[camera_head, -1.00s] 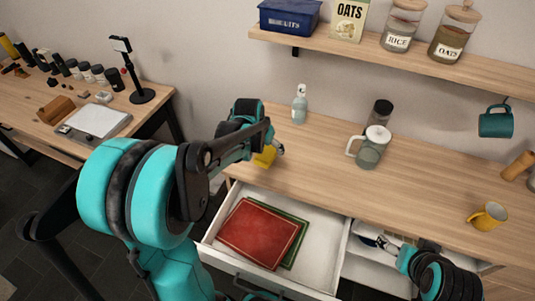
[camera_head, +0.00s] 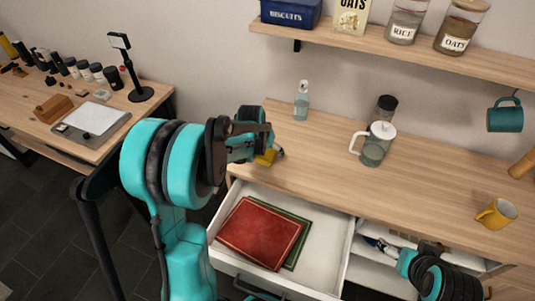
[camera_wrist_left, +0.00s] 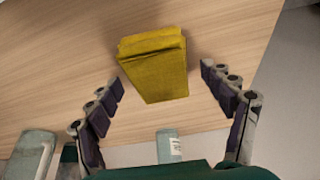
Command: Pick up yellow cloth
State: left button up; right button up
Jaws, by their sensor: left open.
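The yellow cloth (camera_head: 265,157) lies folded near the left front edge of the wooden counter, partly hidden behind my left gripper. In the left wrist view, the folded yellow cloth (camera_wrist_left: 158,78) sits ahead of and between the spread fingers. My left gripper (camera_head: 278,150) is at the cloth in the head view; its fingers (camera_wrist_left: 161,74) are open, with a gap on both sides of the cloth. My right gripper (camera_head: 380,244) is low at the right, by the second drawer; its fingers are too small to judge.
An open drawer (camera_head: 328,270) below the counter holds a red flat item (camera_head: 262,232) over a green one. A spray bottle (camera_head: 301,103), glass pitcher (camera_head: 374,150) and dark-lidded jar (camera_head: 387,104) stand behind. A yellow mug (camera_head: 497,214) is at the right.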

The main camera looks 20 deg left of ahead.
pick_arm(q)
jog(key=shift+f, duration=0.25)
dwell(0.4)
jog(key=c, duration=1.1)
